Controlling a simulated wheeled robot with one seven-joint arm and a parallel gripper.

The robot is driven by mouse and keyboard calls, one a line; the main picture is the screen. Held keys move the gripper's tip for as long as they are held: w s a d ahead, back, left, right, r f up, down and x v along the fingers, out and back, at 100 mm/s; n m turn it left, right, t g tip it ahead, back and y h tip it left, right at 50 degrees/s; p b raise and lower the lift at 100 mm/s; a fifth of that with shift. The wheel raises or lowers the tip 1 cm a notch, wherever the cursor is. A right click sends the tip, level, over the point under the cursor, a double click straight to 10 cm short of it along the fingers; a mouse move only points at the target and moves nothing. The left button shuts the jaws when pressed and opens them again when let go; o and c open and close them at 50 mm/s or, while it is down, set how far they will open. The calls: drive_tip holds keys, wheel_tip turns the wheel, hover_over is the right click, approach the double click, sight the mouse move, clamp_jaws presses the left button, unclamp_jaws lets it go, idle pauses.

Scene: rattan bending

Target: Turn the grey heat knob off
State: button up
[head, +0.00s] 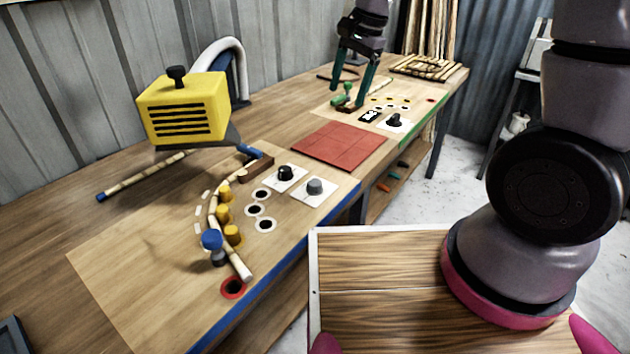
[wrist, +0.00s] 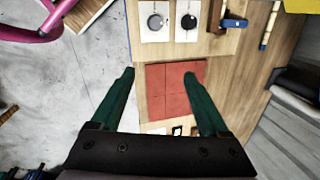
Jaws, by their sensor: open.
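The grey heat knob (head: 315,186) sits on a white plate near the front edge of the bench's blue-edged station. It also shows at the top of the wrist view (wrist: 156,22), beyond my fingertips. A black knob (head: 285,173) on its own white plate stands just beside it and also shows in the wrist view (wrist: 188,21). My gripper (head: 349,96) is open and empty, with dark green fingers. It is over the far part of the bench, apart from the grey knob. In the wrist view, my gripper (wrist: 160,75) has the red mat beneath its fingertips.
A red tiled mat (head: 339,145) lies between the two stations. A yellow heater box (head: 184,108) stands behind the near station. A rattan pole (head: 241,262) curves along yellow pegs (head: 222,213). Another black knob (head: 393,120) sits at the green-edged station. A wooden surface (head: 380,285) is in front.

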sight(315, 182)
drive_tip(key=a+f, duration=0.2)
drive_tip(key=f, duration=0.6)
drive_tip(key=a+f+m+g+h, duration=0.1)
drive_tip(key=a+f, duration=0.2)
drive_tip(key=f, duration=0.6)
drive_tip(key=a+f+h, duration=0.1)
drive_tip(key=a+f, duration=0.1)
drive_tip(key=f, duration=0.6)
drive_tip(key=shift+s+a+f+m, duration=0.2)
drive_tip(key=shift+s+m, duration=0.1)
drive_tip(key=shift+m, duration=0.1)
drive_tip(key=shift+c, duration=0.3)
clamp_jaws()
